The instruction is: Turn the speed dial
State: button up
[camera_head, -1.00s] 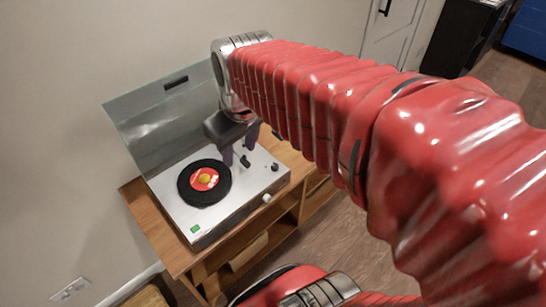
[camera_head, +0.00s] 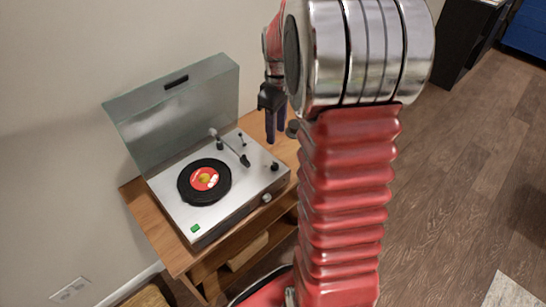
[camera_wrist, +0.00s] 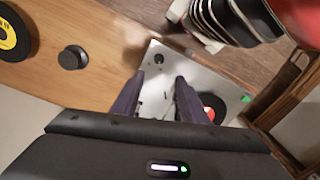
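The record player (camera_head: 232,205) stands on a wooden cabinet with its clear lid raised. A small black dial (camera_head: 275,167) sits on its top near the right corner, and a silver knob (camera_head: 267,197) on its front face. I cannot tell which is the speed dial. The black dial also shows in the wrist view (camera_wrist: 158,58). My gripper (camera_head: 276,138) hangs beyond the player's right back side, fingers down, apart from both knobs. In the wrist view my gripper (camera_wrist: 159,79) is open, with nothing between its two dark fingers.
A black record with a red label (camera_head: 204,180) lies on the platter beside the tonearm (camera_head: 232,149). A green button (camera_head: 195,228) is at the front left. A dark round object (camera_wrist: 73,57) and a yellow-labelled record (camera_wrist: 10,35) lie on the wooden cabinet top (camera_wrist: 100,35).

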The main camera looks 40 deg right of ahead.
aim_at(276, 165)
jog(key=shift+d+f, duration=0.2)
jog(key=shift+d, duration=0.05)
jog(key=shift+f, duration=0.15)
jog(key=f, duration=1.3)
jog(key=shift+s+a+f, duration=0.1)
jog(key=shift+a+f, duration=0.15)
jog(key=shift+a, duration=0.1)
jog(key=c, duration=0.9)
jog(key=shift+d, duration=0.25)
grip_shut()
jog(key=shift+a, duration=0.15)
